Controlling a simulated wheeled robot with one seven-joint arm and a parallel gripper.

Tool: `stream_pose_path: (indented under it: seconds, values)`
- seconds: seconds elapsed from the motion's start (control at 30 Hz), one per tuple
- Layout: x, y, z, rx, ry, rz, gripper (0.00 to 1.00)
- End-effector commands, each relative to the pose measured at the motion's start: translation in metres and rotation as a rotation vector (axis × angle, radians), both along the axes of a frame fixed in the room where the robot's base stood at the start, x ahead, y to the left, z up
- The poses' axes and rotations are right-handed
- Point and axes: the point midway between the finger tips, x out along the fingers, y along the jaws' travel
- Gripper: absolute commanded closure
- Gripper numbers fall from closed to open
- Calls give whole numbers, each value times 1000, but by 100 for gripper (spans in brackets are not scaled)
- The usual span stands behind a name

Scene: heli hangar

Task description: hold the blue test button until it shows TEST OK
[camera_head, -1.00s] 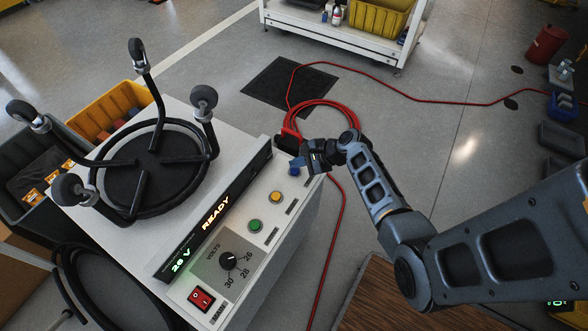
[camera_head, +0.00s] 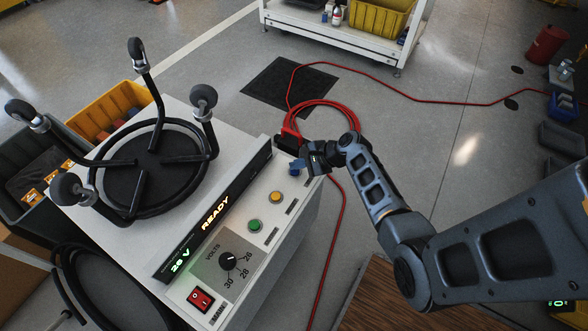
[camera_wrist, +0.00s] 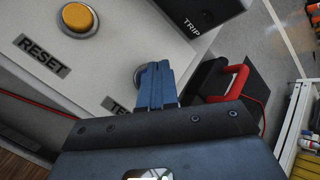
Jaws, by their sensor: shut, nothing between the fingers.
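The power unit's sloped panel (camera_head: 236,281) shows an orange READY and a green voltage reading on its display (camera_head: 214,217). My gripper (camera_head: 297,169) is at the panel's far end, over the place of the blue test button. In the wrist view its blue fingers (camera_wrist: 157,82) are shut together with nothing between them. They cover the button, and only part of a grey metal ring (camera_wrist: 138,78) shows beside them, next to a partly hidden label beginning with TE. I cannot tell whether the fingertips touch or press the button.
A yellow reset button (camera_head: 277,197), a green button (camera_head: 255,225), a voltage knob (camera_head: 228,261) and a red main switch (camera_head: 201,299) line the panel. A black wheeled ring stand (camera_head: 150,165) sits on the unit. A red cable (camera_head: 338,225) runs down its right side.

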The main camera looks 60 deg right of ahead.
Motion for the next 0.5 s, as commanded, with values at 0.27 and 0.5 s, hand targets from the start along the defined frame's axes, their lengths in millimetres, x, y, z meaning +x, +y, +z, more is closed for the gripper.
stream_pose_path:
  seconds: [0.27,0.5]
  values:
    - [0,0,-3,0,0,0,100]
    - [0,0,-6,0,0,0,100]
